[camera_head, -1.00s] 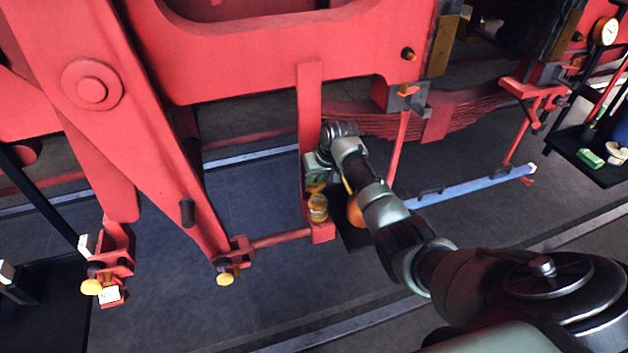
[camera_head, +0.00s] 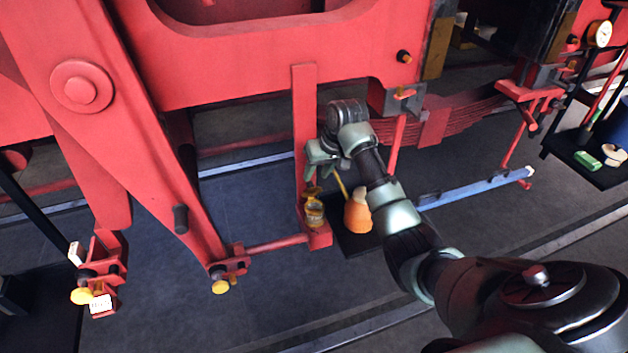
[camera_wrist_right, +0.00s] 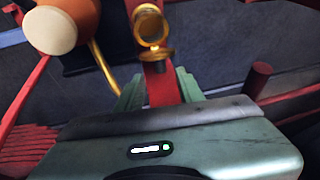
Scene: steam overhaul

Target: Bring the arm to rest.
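My right gripper (camera_head: 314,168) is beside the hanging red bar, above a small brass cup (camera_head: 314,212) at the bar's foot. In the right wrist view the two green fingers of my right gripper (camera_wrist_right: 158,88) stand apart with the red bar showing between them, and nothing is held. The brass cup (camera_wrist_right: 149,22) is ahead of the fingertips, with a round brass lid beside it that looks swung open. My right arm comes in from the lower right, bent. My left gripper is in neither view.
An orange oil can (camera_head: 358,213) with a thin spout stands on a dark tray (camera_head: 352,243) just right of the cup. Red locomotive rods (camera_head: 150,170) hang at left. A blue bar (camera_head: 475,187) lies at right. Open dark floor (camera_head: 200,300) is in front.

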